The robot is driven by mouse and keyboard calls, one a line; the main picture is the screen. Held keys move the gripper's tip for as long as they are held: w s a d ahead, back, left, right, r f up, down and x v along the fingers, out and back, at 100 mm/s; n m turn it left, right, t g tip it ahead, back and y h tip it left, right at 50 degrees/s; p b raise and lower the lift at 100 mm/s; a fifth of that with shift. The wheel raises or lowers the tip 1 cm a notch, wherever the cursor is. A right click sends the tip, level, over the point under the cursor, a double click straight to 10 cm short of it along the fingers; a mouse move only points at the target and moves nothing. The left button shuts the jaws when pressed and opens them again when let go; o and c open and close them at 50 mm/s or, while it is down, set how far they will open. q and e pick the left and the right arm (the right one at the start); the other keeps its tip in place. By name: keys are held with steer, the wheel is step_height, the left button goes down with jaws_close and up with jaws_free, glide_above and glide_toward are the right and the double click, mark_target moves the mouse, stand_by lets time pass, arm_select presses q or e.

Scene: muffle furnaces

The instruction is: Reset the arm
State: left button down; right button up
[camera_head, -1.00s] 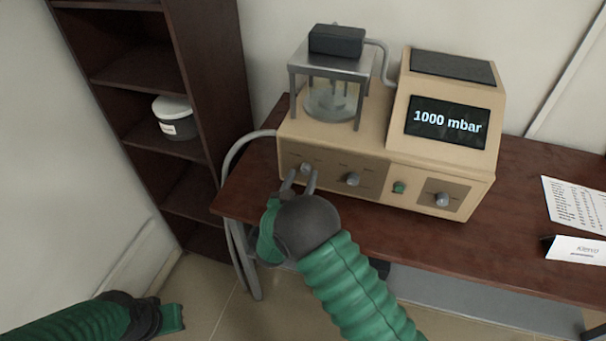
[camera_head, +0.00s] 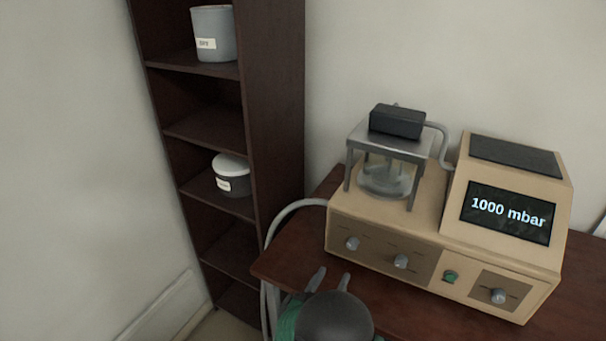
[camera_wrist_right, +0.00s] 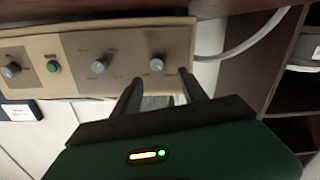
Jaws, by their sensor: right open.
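My right gripper (camera_head: 331,281) is at the bottom of the head view, in front of the beige machine (camera_head: 388,237) and apart from its knobs. Its two fingers are spread with nothing between them. In the right wrist view, the fingers of the right gripper (camera_wrist_right: 160,80) point toward the machine's front panel (camera_wrist_right: 120,58). The machine's left knob (camera_head: 352,243) lies beyond the fingertips. Its screen (camera_head: 508,212) reads 1000 mbar. My left gripper is outside the head view.
The machine stands on a dark wooden table (camera_head: 300,247). A grey hose (camera_head: 283,218) curves off its left side. A dark shelf (camera_head: 275,120) at the left holds a lidded tub (camera_head: 232,178) and a grey container (camera_head: 213,35). A glass vessel (camera_head: 387,178) sits under the machine's metal frame.

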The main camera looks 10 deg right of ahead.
steer(key=s+d+f+n+g+y, duration=0.1)
steer(key=s+d+g+y, duration=0.1)
steer(key=s, duration=0.5)
steer(key=s+d+n+g+y, duration=0.1)
steer(key=s+d+g+y, duration=0.1)
steer(key=s+g+y, duration=0.2)
steer(key=s+d+f+n+g+y, duration=0.1)
steer(key=s+d+n+g+y, duration=0.1)
steer(key=s+g, duration=0.4)
steer(key=s+d+y, duration=0.1)
steer(key=s, duration=0.4)
steer(key=shift+s+f+y, duration=0.2)
steer(key=shift+f+y, duration=0.1)
steer(key=shift+d, duration=0.2)
steer(key=shift+a, duration=0.15)
